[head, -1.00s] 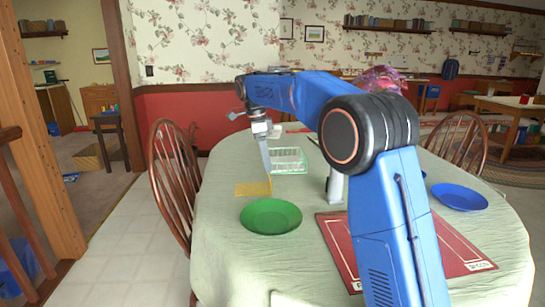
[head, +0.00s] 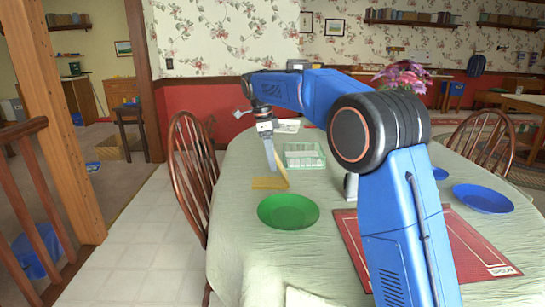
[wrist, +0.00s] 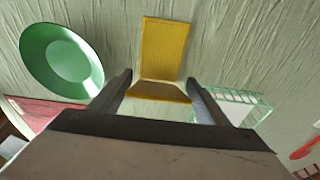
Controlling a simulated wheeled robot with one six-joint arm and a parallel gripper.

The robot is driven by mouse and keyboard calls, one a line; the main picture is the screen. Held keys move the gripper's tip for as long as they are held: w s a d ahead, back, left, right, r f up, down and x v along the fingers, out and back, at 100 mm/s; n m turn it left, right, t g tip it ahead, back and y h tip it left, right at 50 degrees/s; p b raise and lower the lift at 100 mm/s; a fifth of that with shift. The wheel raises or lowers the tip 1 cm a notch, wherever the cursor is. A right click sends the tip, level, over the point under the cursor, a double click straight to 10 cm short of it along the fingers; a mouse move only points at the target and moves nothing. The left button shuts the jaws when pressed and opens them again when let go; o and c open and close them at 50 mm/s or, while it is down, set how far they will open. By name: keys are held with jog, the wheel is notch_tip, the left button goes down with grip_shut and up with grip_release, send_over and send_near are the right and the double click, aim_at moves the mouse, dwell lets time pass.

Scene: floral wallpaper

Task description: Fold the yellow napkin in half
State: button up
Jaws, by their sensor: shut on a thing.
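The yellow napkin (head: 268,184) lies on the pale green tablecloth, behind the green plate. Its right part is raised at an angle towards my gripper (head: 271,169). In the wrist view the napkin (wrist: 165,48) has a flat bright section and a darker raised section nearest me, with a crease between them. My gripper's two fingers (wrist: 158,88) stand on either side of that raised section, and my gripper is shut on it. The exact contact at the fingertips is hard to see.
The green plate (head: 288,212) is just in front of the napkin. A pale green wire basket (head: 304,156) stands close to its right and behind. A red placemat (head: 430,250) and a blue plate (head: 484,199) lie further right. A chair (head: 192,160) stands at the left edge.

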jog(key=shift+f, duration=0.1)
dwell(0.4)
jog(key=o, duration=0.7)
jog(key=a+r, duration=0.1)
jog(key=r, duration=0.4)
jog(key=a+r, duration=0.1)
jog(key=r, duration=0.5)
jog(key=a+r, duration=0.1)
jog(key=r, duration=0.5)
